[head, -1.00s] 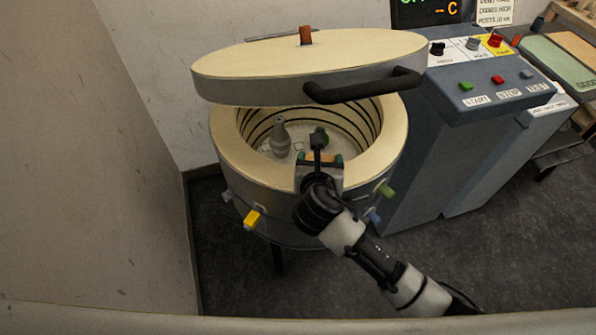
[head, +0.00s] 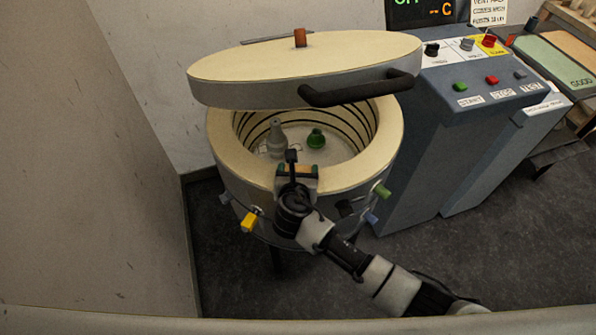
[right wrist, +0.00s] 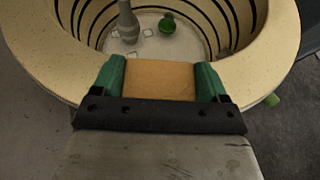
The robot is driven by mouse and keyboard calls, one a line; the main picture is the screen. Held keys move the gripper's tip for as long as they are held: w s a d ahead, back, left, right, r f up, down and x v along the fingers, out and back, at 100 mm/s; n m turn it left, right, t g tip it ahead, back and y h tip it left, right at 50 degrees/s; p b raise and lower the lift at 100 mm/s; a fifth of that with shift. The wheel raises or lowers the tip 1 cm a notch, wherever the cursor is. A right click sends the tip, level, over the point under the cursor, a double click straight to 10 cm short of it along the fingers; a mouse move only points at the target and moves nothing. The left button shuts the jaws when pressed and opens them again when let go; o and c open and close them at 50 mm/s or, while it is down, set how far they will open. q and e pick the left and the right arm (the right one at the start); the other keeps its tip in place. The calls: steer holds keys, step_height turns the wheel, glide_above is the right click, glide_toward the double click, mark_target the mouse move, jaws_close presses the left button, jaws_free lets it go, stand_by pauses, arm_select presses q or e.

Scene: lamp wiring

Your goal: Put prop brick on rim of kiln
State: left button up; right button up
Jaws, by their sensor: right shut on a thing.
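My right gripper (head: 297,169) is over the front of the kiln (head: 228,190). In the right wrist view its green fingers (right wrist: 160,80) are shut on the tan prop brick (right wrist: 160,88), one finger on each side. The brick is at the front part of the kiln's pale rim (right wrist: 275,62); I cannot tell whether it touches the rim. The rim also shows in the head view (head: 222,135). The kiln's lid (head: 290,70) is raised above the opening, with a black handle towards me. My left gripper is not in view.
Inside the kiln stand a grey vase (head: 276,140) and a green pot (head: 316,139). A yellow peg (head: 250,221) and a green peg (head: 381,190) stick out of the kiln's side. A blue-grey control console (head: 430,150) stands close on the right.

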steer(key=o, duration=1)
steer(key=shift+f, duration=0.1)
steer(key=shift+o, duration=0.2)
steer(key=d+v, duration=0.1)
steer(key=v, duration=1.1)
steer(key=shift+a, duration=0.45)
